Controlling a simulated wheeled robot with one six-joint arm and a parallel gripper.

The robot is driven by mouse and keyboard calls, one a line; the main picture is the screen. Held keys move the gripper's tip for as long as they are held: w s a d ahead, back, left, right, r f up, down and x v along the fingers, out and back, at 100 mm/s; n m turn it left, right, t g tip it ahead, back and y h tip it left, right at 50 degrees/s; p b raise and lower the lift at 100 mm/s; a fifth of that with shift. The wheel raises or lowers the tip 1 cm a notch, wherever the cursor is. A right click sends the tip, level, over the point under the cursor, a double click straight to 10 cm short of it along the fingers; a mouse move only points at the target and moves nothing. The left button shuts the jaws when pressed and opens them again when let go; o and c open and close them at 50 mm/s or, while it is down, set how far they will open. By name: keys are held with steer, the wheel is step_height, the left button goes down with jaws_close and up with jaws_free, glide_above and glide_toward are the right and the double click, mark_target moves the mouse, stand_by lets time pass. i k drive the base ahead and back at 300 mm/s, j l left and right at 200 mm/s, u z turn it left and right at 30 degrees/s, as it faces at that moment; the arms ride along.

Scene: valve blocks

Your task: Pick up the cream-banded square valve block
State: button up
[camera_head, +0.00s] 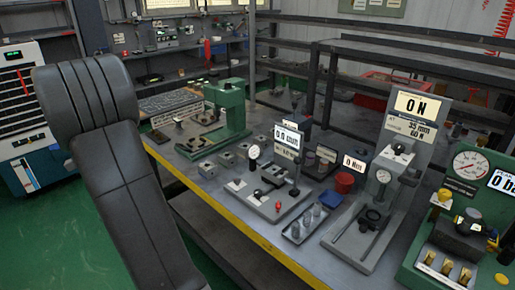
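Several small grey square blocks stand on the workbench in the head view, among them one at the front (207,169) and one behind it (227,158). They stand in a loose group near the yellow front edge, in front of the green press. They are too small here for me to make out a cream band on any of them. My gripper is out of view, so its state and its place relative to the blocks do not show.
The workbench (218,199) has a yellow front edge. A green press (231,108) stands behind the blocks. To their right are a gauge fixture (278,203), a small tray (305,224), a blue cup (330,199) and a tall test stand (410,125). My dark arm covers much of the left.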

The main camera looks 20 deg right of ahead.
mark_target(241, 151)
steer(key=i+j+z, duration=0.2)
steer(key=z, duration=0.3)
steer(key=i+j+z, duration=0.3)
steer(key=z, duration=0.2)
steer(key=i+j+z, duration=0.3)
steer(key=j+z, duration=0.2)
steer(key=i+j+z, duration=0.15)
steer(key=j+z, duration=0.85)
steer(key=i+l, duration=0.05)
steer(key=l, duration=0.05)
